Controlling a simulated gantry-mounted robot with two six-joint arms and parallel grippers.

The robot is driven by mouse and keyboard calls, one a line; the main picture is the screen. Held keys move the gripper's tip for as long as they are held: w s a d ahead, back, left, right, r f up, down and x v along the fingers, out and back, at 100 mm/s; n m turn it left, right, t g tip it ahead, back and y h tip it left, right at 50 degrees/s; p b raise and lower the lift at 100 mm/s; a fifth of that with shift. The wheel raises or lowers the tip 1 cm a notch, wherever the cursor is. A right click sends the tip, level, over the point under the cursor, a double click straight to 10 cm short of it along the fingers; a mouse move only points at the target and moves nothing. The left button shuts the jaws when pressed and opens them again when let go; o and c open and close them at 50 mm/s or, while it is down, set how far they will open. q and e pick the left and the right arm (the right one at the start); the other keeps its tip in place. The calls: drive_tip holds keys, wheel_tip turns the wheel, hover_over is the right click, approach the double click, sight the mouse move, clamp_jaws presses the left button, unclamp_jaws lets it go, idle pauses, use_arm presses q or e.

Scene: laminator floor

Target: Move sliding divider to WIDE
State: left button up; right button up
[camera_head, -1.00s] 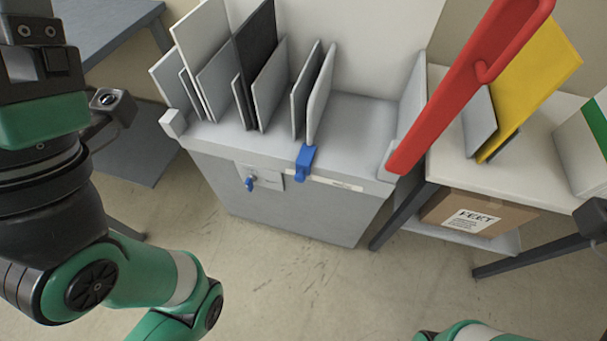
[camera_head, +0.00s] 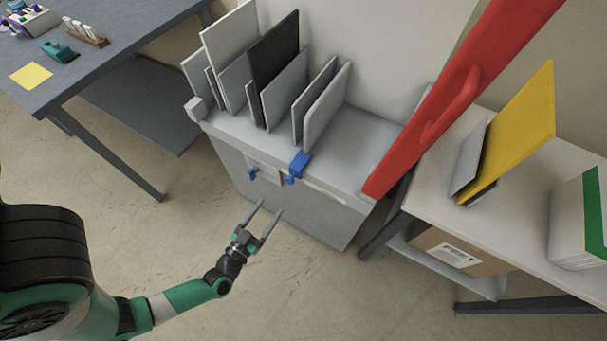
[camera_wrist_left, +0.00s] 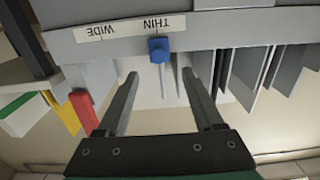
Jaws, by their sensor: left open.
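The sliding divider is a grey upright panel (camera_head: 326,108) with a blue tab (camera_head: 300,163) at its front, on a grey bin unit. In the left wrist view the blue tab (camera_wrist_left: 158,48) sits by the THIN end of the white label strip (camera_wrist_left: 130,28), whose text is upside down; WIDE is at the strip's left. My left gripper (camera_head: 271,207) is open and empty, in front of the bin and apart from the tab. In the left wrist view its fingers (camera_wrist_left: 160,73) point at the tab, just beyond the tips. My right gripper is not in view.
Several grey, white and black panels (camera_head: 272,58) stand left of the divider. A small blue knob (camera_head: 252,173) is on the bin front. A red bar (camera_head: 440,115) slants up at the right, beside a table (camera_head: 520,215) with a yellow panel (camera_head: 512,135). Bin floor right of the divider is clear.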

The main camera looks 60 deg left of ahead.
sight(288, 182)
use_arm(q)
drive_tip(key=b+x, duration=0.4)
drive_tip(key=x, duration=0.7)
drive_tip(key=shift+w+r, duration=0.15)
drive_tip(key=shift+w+a+r, duration=0.1)
drive_tip(key=shift+w+a, duration=0.15)
drive_tip(key=shift+w, duration=0.1)
clamp_jaws()
